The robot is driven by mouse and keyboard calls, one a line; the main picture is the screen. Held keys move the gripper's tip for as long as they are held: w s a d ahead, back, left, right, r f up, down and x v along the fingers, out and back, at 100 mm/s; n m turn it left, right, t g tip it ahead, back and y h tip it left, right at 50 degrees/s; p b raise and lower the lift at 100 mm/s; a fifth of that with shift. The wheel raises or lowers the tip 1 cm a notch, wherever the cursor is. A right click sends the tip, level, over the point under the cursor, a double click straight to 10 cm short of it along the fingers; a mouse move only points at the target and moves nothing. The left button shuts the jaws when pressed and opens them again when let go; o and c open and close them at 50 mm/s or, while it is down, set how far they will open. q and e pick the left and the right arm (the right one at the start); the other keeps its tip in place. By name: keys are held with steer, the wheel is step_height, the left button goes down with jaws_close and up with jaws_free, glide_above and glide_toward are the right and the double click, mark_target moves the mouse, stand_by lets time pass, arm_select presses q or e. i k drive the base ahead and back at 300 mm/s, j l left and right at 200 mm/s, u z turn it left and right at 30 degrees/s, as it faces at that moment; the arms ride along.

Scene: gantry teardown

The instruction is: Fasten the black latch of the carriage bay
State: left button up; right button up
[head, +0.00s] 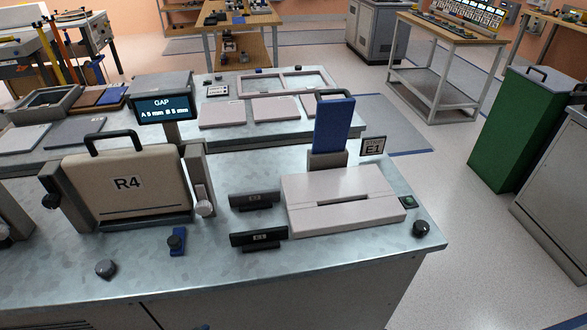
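A beige panel marked R4 (125,188) with a black top handle (112,139) stands upright between grey posts on the metal bench; this looks like the carriage bay. A dark latch-like part with a knob (50,200) sits on its left post. A pale lever with a grey knob (204,207) sits on its right post. I cannot tell for sure which is the black latch or whether either is fastened. A display (162,107) behind the panel reads "GAP A 5 mm B 5 mm". Neither of my grippers is in view.
On the bench (330,262) are two black labelled blocks (258,238), a pale slotted box (343,200), an upright blue piece (333,127), a small blue part (177,242) and a dark knob (106,268). A green bin (510,130) stands right. The bench's front strip is mostly clear.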

mark_target(53, 201)
steer(key=u, duration=1.6)
